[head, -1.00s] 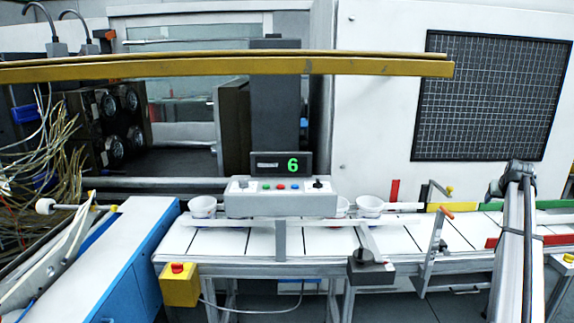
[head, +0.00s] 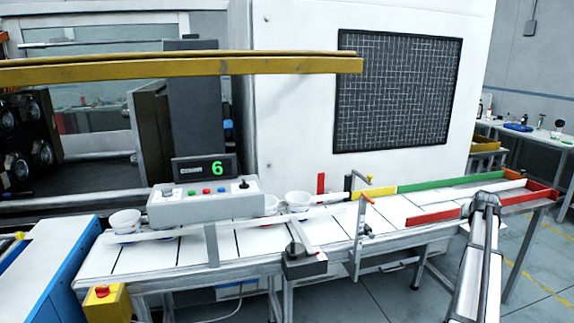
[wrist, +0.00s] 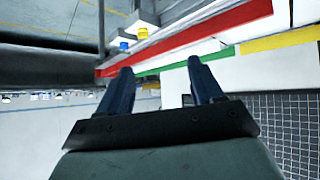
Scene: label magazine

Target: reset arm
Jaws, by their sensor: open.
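My gripper (wrist: 160,66) shows in the wrist view with its two dark fingers apart and nothing between them. Beyond the fingertips are a red rail (wrist: 210,37) and a green strip (wrist: 160,69), with a yellow strip (wrist: 280,40) to the right. The fingers appear clear of these. In the head view my arm rises at the lower right, in front of the conveyor's right part; the gripper's fingers cannot be made out there.
A white conveyor (head: 190,250) crosses the head view, with white cups (head: 124,221) and a control box (head: 205,207) showing 6. A yellow beam (head: 180,68) spans above. A blue cabinet (head: 40,270) stands left.

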